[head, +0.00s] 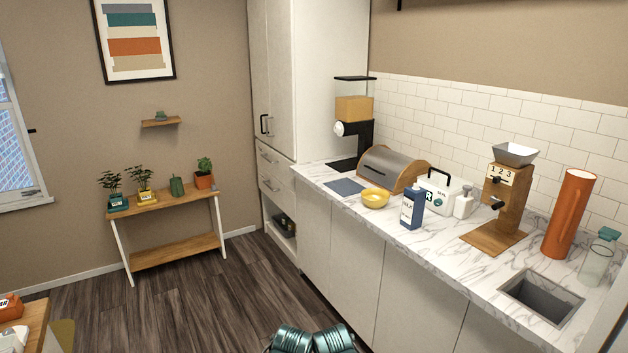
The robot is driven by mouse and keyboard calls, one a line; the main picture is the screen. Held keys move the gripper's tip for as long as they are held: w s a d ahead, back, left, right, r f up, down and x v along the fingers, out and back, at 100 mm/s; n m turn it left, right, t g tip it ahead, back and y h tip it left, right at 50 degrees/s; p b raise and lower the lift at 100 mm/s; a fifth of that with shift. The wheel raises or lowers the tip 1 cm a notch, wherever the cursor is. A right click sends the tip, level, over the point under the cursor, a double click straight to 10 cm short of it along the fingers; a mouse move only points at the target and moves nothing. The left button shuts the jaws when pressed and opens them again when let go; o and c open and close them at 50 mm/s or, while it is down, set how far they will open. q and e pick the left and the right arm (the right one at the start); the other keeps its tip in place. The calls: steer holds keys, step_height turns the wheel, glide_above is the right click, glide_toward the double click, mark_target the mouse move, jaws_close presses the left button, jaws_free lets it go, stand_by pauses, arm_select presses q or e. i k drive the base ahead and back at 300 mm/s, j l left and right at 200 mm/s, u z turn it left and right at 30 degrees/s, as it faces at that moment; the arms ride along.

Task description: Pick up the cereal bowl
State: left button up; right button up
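A yellow bowl (375,199), the only bowl on the counter's left part, stands upright on the white marble counter (443,240) near its front edge. Its inside looks yellow too; I cannot tell whether it holds anything. A blue and white milk carton stands to its right, a little nearer the front. Neither of my grippers can be made out. Two teal ribbed parts at the bottom edge seem to be mine, well below and to the left of the bowl, and show no fingers.
Behind the bowl are a bread bin (391,168) and a cereal dispenser (354,108); a blue mat (345,187) lies left. The milk carton (412,209), white box (437,196), grinder (502,200) and sink (541,297) are right. Floor (200,300) before the cabinets is clear.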

mark_target(374, 198)
steer(key=i+j+u, duration=0.1)
steer(key=i, duration=0.4)
steer(key=i+j+u, duration=0.1)
steer(key=i, duration=0.35)
steer(key=i+j+z, duration=0.2)
steer(key=z, duration=0.15)
steer(key=i+j+z, duration=0.9)
steer(key=j+z, duration=0.15)
steer(key=i+j+z, duration=0.1)
steer(key=j+z, duration=0.25)
steer(key=i+j+z, duration=0.1)
steer(key=j+z, duration=0.25)
steer(key=j, duration=0.25)
